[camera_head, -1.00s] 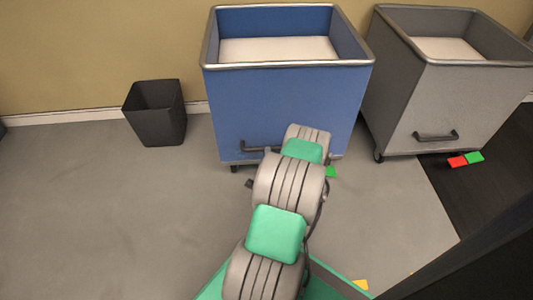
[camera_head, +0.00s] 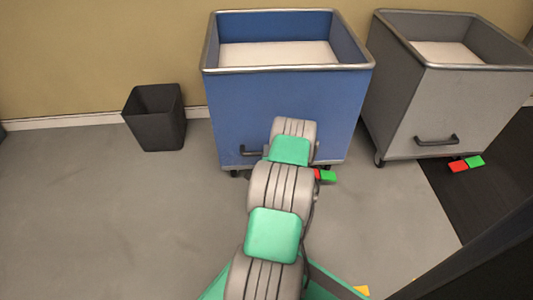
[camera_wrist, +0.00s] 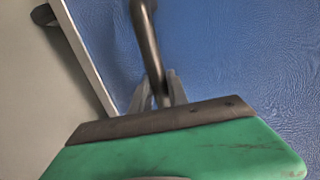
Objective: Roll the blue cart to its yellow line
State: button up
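The blue cart (camera_head: 240,110) stands against the back wall in the head view, an open-topped tub with a grey rim and a pale inside. Its dark handle (camera_head: 252,151) is low on the front face, and my arm hides its right part. In the wrist view the handle bar (camera_wrist: 150,45) runs down between the fingers of my gripper (camera_wrist: 158,88), which sit close on both sides of it and look shut on it. The blue cart's face (camera_wrist: 235,50) fills the right of that view. A small orange-yellow patch (camera_head: 361,290) shows on the floor at the bottom; I cannot tell whether it is the yellow line.
A grey cart (camera_head: 440,105) stands close on the right, partly beside a dark floor strip (camera_head: 480,195). A black bin (camera_head: 155,118) stands left. Red (camera_head: 317,174) and green (camera_head: 328,176) pieces lie at the blue cart's lower front. The floor at left is clear.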

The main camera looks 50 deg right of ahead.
grip_shut()
dwell(0.9)
